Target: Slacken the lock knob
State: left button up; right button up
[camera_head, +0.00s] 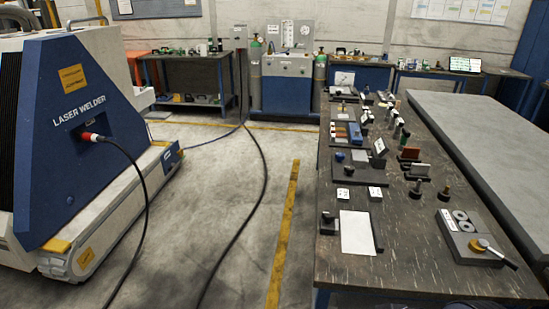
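I cannot tell for sure which part is the lock knob. A grey block (467,238) at the front right of the dark workbench carries two round metal rings (462,220) and a yellow-orange round piece (479,245) with a black-tipped lever (497,254). A black fixture (328,222) with a knob-like top stands at the bench's front left, beside a white sheet (357,233). No microscope arm can be made out clearly. Neither of my grippers shows in the head view.
The long workbench (395,270) has several small fixtures along its far half; its front strip is mostly bare. A grey slab table (490,140) stands to the right. A laser welder (75,140) stands left, with cables across the open floor (215,190).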

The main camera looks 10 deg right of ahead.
aim_at(349, 169)
jog(key=i+j+u, duration=0.65)
jog(key=i+j, duration=0.2)
jog(key=i+l+z, duration=0.1)
jog(key=i+z, duration=0.7)
jog(key=i+j+z, duration=0.25)
jog(key=i+z, duration=0.15)
jog(key=i, duration=0.05)
